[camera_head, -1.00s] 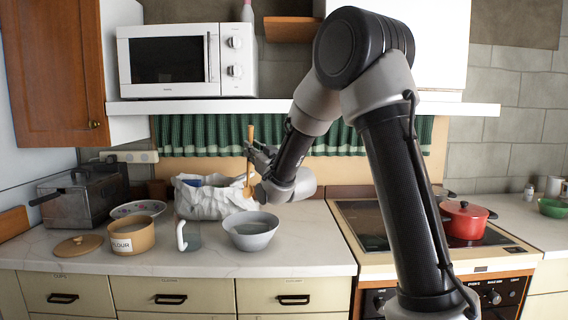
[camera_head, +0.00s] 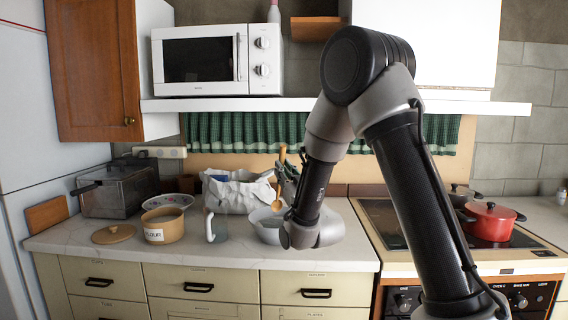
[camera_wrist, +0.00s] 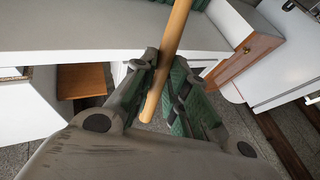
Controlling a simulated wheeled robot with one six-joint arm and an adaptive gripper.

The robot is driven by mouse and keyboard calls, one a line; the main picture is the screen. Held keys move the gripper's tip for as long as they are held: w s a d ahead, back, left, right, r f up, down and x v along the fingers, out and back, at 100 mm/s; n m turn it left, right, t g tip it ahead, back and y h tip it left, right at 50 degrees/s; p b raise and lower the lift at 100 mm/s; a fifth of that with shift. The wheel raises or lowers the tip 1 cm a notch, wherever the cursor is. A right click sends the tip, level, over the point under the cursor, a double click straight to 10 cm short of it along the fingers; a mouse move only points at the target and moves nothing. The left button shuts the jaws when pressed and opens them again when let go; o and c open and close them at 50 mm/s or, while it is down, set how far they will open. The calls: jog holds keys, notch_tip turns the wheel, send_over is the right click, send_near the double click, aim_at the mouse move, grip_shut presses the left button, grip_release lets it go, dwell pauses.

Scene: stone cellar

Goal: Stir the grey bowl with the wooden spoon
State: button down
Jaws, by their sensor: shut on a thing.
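The wooden spoon stands roughly upright in my gripper (camera_head: 287,178), its handle (camera_head: 283,154) pointing up and its head (camera_head: 278,204) down. The jaws are shut on the handle, which also shows between the fingers in the wrist view (camera_wrist: 165,62). The grey bowl (camera_head: 266,232) is on the counter, partly hidden behind my wrist. In the head view the spoon's head overlaps the bowl's far rim; I cannot tell whether it is inside or just above or behind. The bowl is out of the wrist view.
A white crumpled bag (camera_head: 236,194) stands behind the bowl. A glass mug (camera_head: 217,228), flour canister (camera_head: 163,228), its wooden lid (camera_head: 114,234) and a patterned bowl (camera_head: 168,201) lie to the left. A red pot (camera_head: 490,222) sits on the hob at right. A shelf (camera_head: 330,106) hangs above.

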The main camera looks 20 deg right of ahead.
notch_tip(320, 180, down, 7)
dwell(0.7)
jog(key=shift+f, duration=0.1)
jog(key=shift+w+d, duration=0.1)
jog(key=shift+w, duration=0.1)
